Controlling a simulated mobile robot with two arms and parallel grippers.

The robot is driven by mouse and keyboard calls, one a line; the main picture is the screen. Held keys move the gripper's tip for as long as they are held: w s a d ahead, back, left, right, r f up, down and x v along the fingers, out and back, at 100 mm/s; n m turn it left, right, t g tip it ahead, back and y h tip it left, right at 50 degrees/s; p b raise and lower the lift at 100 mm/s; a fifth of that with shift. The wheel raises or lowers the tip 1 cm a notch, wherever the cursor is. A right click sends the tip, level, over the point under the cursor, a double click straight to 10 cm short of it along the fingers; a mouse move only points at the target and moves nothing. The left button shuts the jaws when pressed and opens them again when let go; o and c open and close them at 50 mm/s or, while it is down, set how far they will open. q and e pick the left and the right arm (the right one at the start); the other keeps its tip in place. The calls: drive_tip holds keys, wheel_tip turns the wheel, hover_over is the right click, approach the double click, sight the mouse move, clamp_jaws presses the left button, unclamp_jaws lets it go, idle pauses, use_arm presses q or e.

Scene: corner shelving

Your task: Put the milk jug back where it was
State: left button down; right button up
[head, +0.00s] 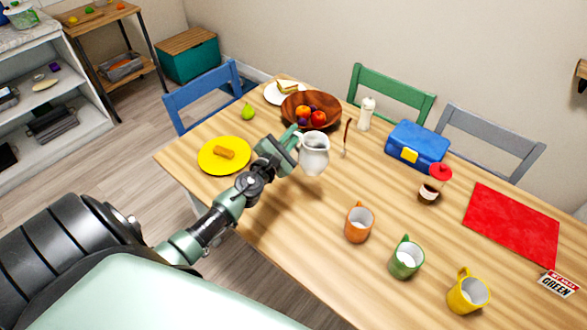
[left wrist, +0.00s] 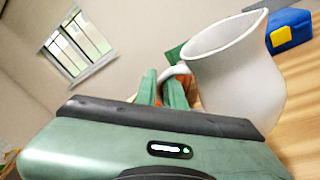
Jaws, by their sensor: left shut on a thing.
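The white milk jug (head: 314,155) is at my left gripper (head: 293,139) over the middle of the wooden table in the head view. The gripper is shut on the jug's handle, on the jug's left side. In the left wrist view the jug (left wrist: 236,70) fills the right part, with its opening showing and its handle between the fingers (left wrist: 168,90). The jug looks close to upright. I cannot tell whether its base touches the table. My right gripper does not show.
A wooden fruit bowl (head: 291,112) stands just behind the jug. A yellow plate (head: 211,164) lies to the left. Orange (head: 359,224), green (head: 406,258) and yellow (head: 467,292) mugs stand in front right. A blue lunch box (head: 418,146) and red mat (head: 512,225) are farther right. Bare table lies between jug and mugs.

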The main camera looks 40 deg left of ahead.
use_arm(q)
wheel_tip(320, 180, down, 14)
drive_tip(key=b, duration=1.1)
drive_tip(key=shift+w+a+f+b, duration=0.1)
drive_tip(key=shift+w+a+b, duration=0.05)
drive_tip(key=shift+b, duration=0.15)
drive_tip(key=c, duration=1.9)
unclamp_jaws()
drive_tip(key=shift+f, duration=0.15)
drive_tip(key=o, duration=0.4)
